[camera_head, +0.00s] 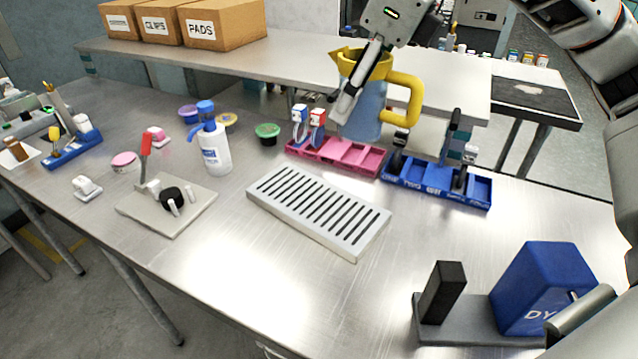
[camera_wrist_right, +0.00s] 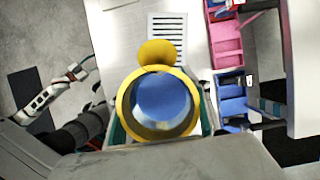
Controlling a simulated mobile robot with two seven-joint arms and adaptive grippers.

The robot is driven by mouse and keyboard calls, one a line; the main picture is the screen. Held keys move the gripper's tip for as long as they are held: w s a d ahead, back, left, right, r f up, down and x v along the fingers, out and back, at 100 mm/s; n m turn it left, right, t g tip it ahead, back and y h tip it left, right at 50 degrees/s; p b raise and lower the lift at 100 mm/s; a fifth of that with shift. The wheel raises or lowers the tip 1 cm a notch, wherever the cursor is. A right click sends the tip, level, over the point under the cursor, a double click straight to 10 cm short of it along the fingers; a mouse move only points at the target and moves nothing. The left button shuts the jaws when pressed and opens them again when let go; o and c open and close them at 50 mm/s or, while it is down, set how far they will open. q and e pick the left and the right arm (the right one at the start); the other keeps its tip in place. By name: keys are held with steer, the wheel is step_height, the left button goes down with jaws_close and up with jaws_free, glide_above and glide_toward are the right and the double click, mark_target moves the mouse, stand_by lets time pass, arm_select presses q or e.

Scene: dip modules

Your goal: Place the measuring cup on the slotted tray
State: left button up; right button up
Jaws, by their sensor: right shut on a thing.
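The measuring cup (camera_head: 362,112) has a clear bluish body, a yellow rim, spout and handle. My right gripper (camera_head: 350,100) is shut on it, and one finger crosses the cup's side in the head view. The cup looks upright, behind the pink rack; whether it touches anything is unclear. The right wrist view looks into its open top, with the yellow rim (camera_wrist_right: 122,112) around a blue inside. The slotted tray (camera_head: 320,212), pale with dark slots, lies bare on the table, and also shows beyond the cup (camera_wrist_right: 167,30). What seems my left gripper (camera_wrist_right: 82,72) is small at the left.
A pink rack (camera_head: 345,158) with small modules and a blue rack (camera_head: 435,183) stand behind the tray. A white bottle (camera_head: 215,152) and a flat plate with a black knob (camera_head: 140,212) are left. A blue box (camera_head: 545,288) is front right. Table around the tray's front is clear.

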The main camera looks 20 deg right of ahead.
steer(key=shift+w+f, duration=0.1)
steer(key=shift+f, duration=0.2)
step_height(320, 180, down, 19)
steer(key=shift+f+b, duration=0.15)
steer(key=shift+b, duration=0.85)
arm_select(q)
steer(key=shift+s+f, duration=0.2)
steer(key=shift+f, duration=0.45)
steer(key=shift+s+f, duration=0.15)
steer(key=shift+f, duration=0.45)
arm_select(e)
steer(key=o, duration=0.7)
steer(key=shift+f, duration=0.15)
steer(key=o, duration=0.4)
arm_select(q)
steer(key=shift+a, duration=0.1)
arm_select(e)
steer(key=shift+o, duration=0.2)
